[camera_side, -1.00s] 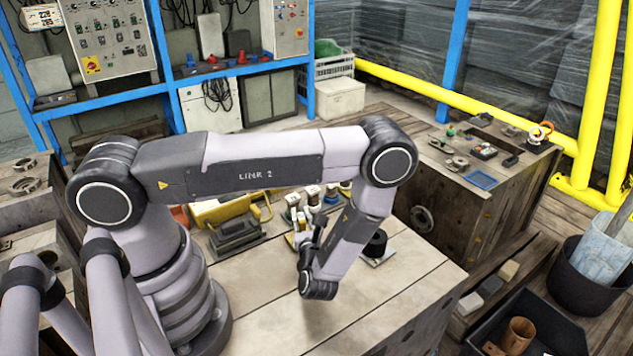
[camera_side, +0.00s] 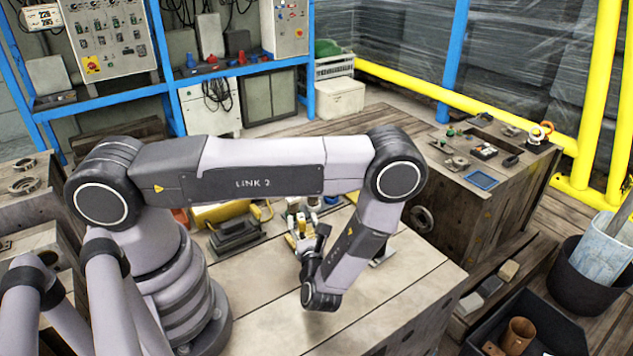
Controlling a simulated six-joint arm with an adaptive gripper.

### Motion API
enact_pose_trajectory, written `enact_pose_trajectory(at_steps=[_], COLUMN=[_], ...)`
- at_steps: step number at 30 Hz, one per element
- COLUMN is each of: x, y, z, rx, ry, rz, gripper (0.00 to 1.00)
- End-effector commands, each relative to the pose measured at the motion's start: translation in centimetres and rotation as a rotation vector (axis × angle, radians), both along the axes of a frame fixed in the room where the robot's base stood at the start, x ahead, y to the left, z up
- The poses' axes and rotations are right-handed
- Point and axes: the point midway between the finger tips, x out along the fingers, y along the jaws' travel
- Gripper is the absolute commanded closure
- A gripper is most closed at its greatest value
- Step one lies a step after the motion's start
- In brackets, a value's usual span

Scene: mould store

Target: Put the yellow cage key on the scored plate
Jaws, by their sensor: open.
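A pale flat piece (camera_side: 385,256) shows partly behind my forearm, on the right of the table. It may be the scored plate, but no score lines can be seen.
The wooden table (camera_side: 260,290) is bare at the front. A grey-green block (camera_side: 235,236) and a yellow case (camera_side: 220,212) stand at its back left. A wooden chest (camera_side: 475,210) with small parts and a blue tray (camera_side: 481,180) stands beyond on the right. A black bin (camera_side: 580,285) stands far right.

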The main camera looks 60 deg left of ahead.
Motion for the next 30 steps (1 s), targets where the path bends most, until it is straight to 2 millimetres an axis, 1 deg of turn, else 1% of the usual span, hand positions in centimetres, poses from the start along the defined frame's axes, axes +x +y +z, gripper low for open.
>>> enact_pose_trajectory(at_steps=[1, 3, 9, 12, 15, 17, 20, 23, 24, 25, 27, 29, 30], x=[-0.3, -0.9, -2.6, -3.1, -3.4, -3.4, -3.0, -2.6, -2.6, -2.6, -2.9, -3.4, -3.7], y=[-1.2, -2.7, -6.5, -7.7, -8.4, -8.7, -8.8, -8.4, -8.1, -7.9, -7.3, -6.8, -6.4], z=[0.0, 0.0, 0.0, 0.0, 0.1, 0.5, 2.5, 6.1, 7.8, 9.1, 12.0, 14.4, 15.9], rx=[0.000, -0.001, -0.002, -0.001, -0.003, -0.013, -0.069, -0.173, -0.224, -0.268, -0.369, -0.459, -0.522], ry=[-0.002, -0.002, -0.002, -0.002, -0.002, -0.011, -0.052, -0.122, -0.158, -0.185, -0.249, -0.305, -0.344], rz=[-0.009, -0.009, -0.006, -0.004, 0.001, 0.019, 0.095, 0.237, 0.306, 0.359, 0.479, 0.577, 0.638], gripper=[0.58, 0.58, 0.58, 0.58, 0.58, 0.58, 0.58, 0.58, 0.58, 0.58, 0.58, 0.58, 0.58])
